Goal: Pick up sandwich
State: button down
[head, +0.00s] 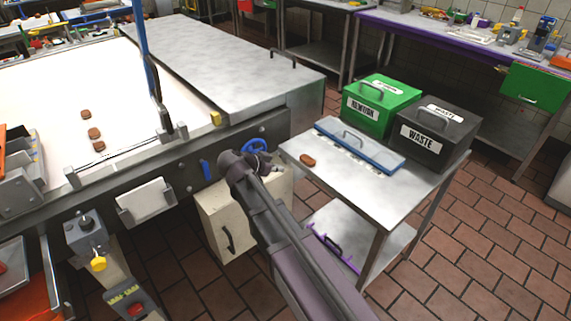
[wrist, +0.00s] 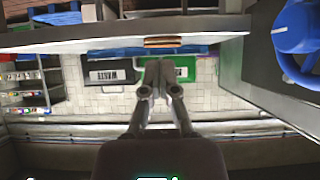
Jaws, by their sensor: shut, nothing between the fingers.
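A brown cream sandwich (head: 308,160) lies on the near left part of the small metal table. It also shows in the wrist view (wrist: 163,41), at the table's edge just beyond my fingertips. My gripper (wrist: 157,66) is shut with nothing between its fingers. It is apart from the sandwich. In the head view my arm reaches up to the left of the table, and the fingers are hard to make out there. More brown sandwiches (head: 95,133) lie on the white conveyor at the left.
A blue-lidded tray (head: 360,144), a green bin (head: 382,104) and a black WASTE bin (head: 435,133) stand behind the sandwich. A blue handwheel (head: 255,146) is close to my arm. The table's front right surface (head: 375,195) is clear.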

jog(key=shift+s+a, duration=0.25)
jog(key=c, duration=0.8)
grip_release()
jog(key=o, duration=0.7)
jog(key=shift+w+d+r+n+g+p, duration=0.3)
jog(key=shift+p, duration=0.25)
jog(key=shift+c, duration=0.2)
notch_tip(320, 180, up, 10)
jog(key=r+n+g+y+p, duration=0.1)
jog(key=n+g+y+p, duration=0.65)
jog(key=n+p, duration=1)
send_over(309, 159)
jog(key=shift+f+t+y, duration=0.25)
jog(key=shift+y, duration=0.1)
jog(key=shift+s+f, duration=0.1)
jog(key=shift+f, duration=0.1)
notch_tip(309, 159, down, 8)
jog(key=b, duration=0.8)
jog(key=shift+f, duration=0.15)
